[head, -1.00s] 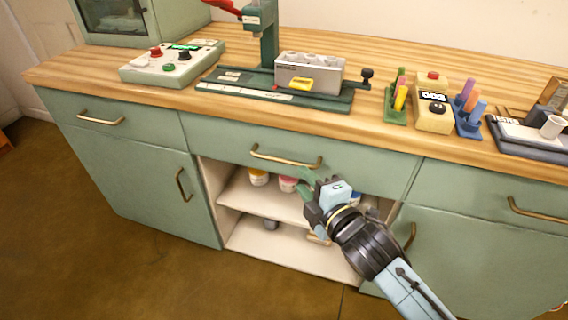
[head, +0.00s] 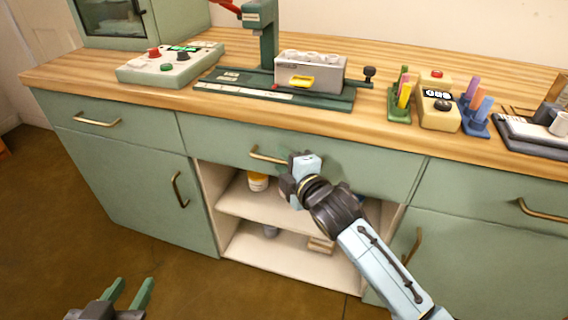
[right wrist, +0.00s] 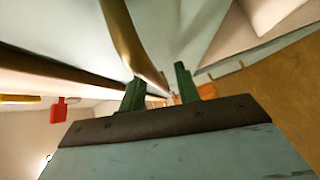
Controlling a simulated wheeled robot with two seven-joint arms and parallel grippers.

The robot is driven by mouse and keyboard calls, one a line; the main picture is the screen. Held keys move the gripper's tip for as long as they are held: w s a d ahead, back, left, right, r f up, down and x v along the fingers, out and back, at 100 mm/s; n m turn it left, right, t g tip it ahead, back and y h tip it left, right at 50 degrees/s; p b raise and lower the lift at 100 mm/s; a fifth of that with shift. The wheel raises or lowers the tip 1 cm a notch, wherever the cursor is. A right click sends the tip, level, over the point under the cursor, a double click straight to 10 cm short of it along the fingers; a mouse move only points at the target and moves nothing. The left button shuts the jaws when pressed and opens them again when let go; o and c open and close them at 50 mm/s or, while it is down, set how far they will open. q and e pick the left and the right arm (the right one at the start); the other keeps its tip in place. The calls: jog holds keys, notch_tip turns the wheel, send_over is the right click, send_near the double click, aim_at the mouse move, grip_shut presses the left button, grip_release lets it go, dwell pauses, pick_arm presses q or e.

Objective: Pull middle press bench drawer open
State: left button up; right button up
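The middle drawer (head: 222,138) of the green press bench looks shut, its front in line with its neighbours. Its brass bar handle (head: 262,156) shows at the left end; my right gripper hides the rest. My right gripper (head: 286,160) is at the handle in the head view, its fingertips mostly hidden. In the right wrist view, its two green fingers (right wrist: 160,88) stand apart, and the handle (right wrist: 128,38) runs down to beside the left finger, partly in front of it. I cannot tell whether they touch. My left gripper (head: 128,292) is open and empty at the lower left.
An open shelf (head: 240,202) with jars lies below the drawer. Doors and drawers with brass handles flank it. The worktop (head: 330,122) carries a press (head: 262,60), a control box (head: 170,65) and coloured holders. The floor in front is clear.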

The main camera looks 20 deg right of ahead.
grip_shut()
jog(key=shift+a, duration=0.1)
dwell(0.4)
